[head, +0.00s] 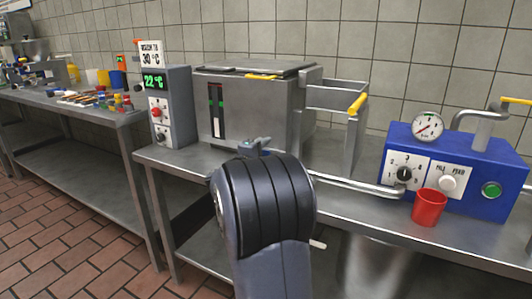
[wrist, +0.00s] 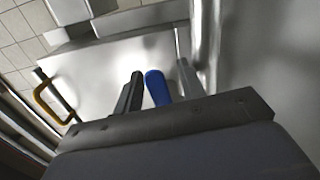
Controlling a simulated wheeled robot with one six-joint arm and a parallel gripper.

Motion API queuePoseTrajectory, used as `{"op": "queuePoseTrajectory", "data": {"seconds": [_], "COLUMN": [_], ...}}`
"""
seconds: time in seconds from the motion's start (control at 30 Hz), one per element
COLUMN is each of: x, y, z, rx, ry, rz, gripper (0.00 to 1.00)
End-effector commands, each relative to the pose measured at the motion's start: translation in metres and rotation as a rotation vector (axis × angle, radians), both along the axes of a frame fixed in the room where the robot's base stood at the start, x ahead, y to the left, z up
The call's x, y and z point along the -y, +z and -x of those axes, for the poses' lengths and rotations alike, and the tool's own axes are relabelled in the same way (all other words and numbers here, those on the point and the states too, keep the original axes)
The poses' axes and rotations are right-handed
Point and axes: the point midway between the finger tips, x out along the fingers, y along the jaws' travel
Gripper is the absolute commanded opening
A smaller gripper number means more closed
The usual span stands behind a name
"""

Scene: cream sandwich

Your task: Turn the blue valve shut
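The blue valve handle (wrist: 157,88) shows in the wrist view as a rounded blue lever in front of the metal tank. My gripper (wrist: 160,90) has one dark finger left of the handle and one right of it. The fingers are apart, with the handle between them. The left finger is close to the handle; a gap shows on the right. I cannot tell whether either touches it. In the head view my dark arm hides most of the gripper and valve. A small grey-blue piece shows above the arm, and I cannot tell which part it is.
The steel tank (head: 240,105) stands on a metal counter against a tiled wall. A grey temperature box (head: 172,80) stands left of it. A wire basket with a yellow handle (head: 357,104), a blue machine (head: 485,192) and a red cup (head: 428,208) are to the right.

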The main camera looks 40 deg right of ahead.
Motion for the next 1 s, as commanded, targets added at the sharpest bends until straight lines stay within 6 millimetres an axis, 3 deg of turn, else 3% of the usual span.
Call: {"op": "queuePoseTrajectory", "data": {"seconds": [0.33,0.8,1.0], "x": [0.0041,0.0038,0.0038], "y": [0.0001,0.0000,-0.0001], "z": [-0.0016,-0.0015,-0.0015], "rx": [0.000,0.000,0.000], "ry": [0.001,0.000,0.000], "rz": [0.000,-0.001,-0.001], "gripper": [0.38,0.00,0.00]}}
